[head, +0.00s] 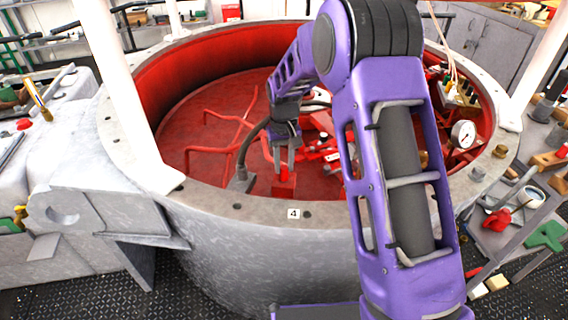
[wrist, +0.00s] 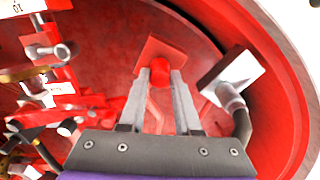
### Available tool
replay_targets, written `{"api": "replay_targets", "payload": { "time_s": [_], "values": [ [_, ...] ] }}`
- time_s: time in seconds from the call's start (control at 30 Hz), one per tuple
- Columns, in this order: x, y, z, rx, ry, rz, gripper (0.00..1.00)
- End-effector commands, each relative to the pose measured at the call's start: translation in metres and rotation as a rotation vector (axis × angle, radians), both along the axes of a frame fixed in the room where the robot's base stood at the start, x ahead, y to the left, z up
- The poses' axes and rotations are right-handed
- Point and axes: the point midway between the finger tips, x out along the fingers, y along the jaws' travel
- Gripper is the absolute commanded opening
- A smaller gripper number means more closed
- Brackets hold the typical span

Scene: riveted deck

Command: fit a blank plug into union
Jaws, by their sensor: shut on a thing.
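My gripper (head: 284,158) reaches down inside the large round tub, near its front wall. Its fingers are shut on a small red round piece, which looks like the blank plug (wrist: 160,72). This piece sits at or just above a red square block (wrist: 152,50); I cannot tell whether they touch. The block also shows in the head view (head: 284,189). A grey fitting on a square plate with a dark hose (wrist: 230,95) stands just beside it, and shows left of my gripper in the head view (head: 242,181). I cannot tell for certain which piece is the union.
The tub's grey rim (head: 250,206) bears bolt holes and a "4" label. Red pipes (head: 215,125) run along the floor at left. Valves and fittings (wrist: 60,100) crowd the other side. A pressure gauge (head: 463,134) stands at right. White posts rise at the rim.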

Motion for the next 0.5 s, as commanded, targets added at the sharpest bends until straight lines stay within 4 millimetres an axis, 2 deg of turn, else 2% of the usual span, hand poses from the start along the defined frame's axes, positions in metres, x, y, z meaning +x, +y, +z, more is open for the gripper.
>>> {"api": "replay_targets", "payload": {
  "time_s": [0.47, 0.5],
  "values": [
    [0.0, 0.0, -0.0041, 0.0, 0.0, 0.0, 0.0],
    [0.0001, 0.0, -0.0038, 0.0, 0.0, 0.0, 0.35]
  ]
}}
